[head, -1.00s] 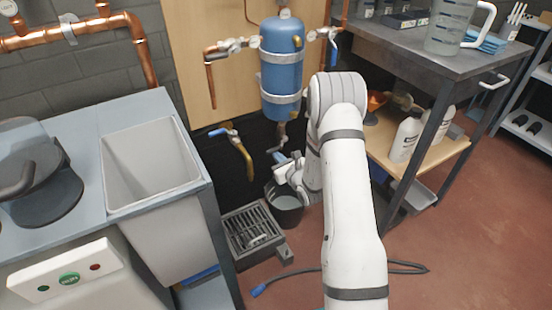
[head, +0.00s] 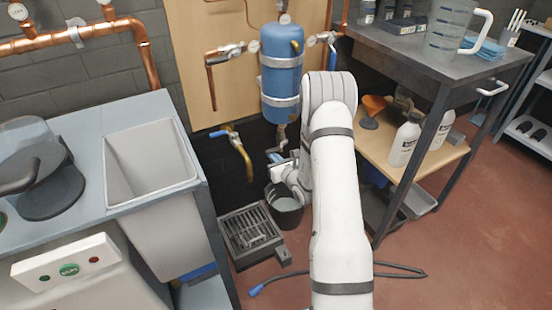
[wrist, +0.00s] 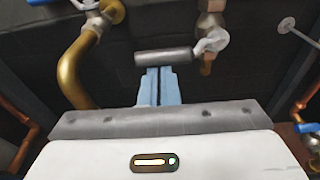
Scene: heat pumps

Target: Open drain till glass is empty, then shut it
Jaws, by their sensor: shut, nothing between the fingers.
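The blue vessel (head: 281,75) is strapped to the wooden panel, with copper pipes on both sides. Its drain fitting (head: 280,135) hangs below it. In the wrist view the drain valve (wrist: 210,40) has a grey bar-shaped lever (wrist: 163,57) lying crosswise. My gripper (head: 276,156) is at the drain, below the vessel. In the wrist view its light-blue fingers (wrist: 158,72) are shut and empty, with their tips right at the lever; I cannot tell whether they touch it. A dark bucket (head: 287,214) stands below, partly hidden by my arm. I cannot make out the glass or its level.
A brass pipe with a blue-handled valve (head: 232,140) is left of the drain. A floor grate (head: 250,232) lies beside the bucket. A sink bench (head: 150,165) stands left, a shelved table (head: 440,60) right. A dark hose (head: 385,270) crosses the floor.

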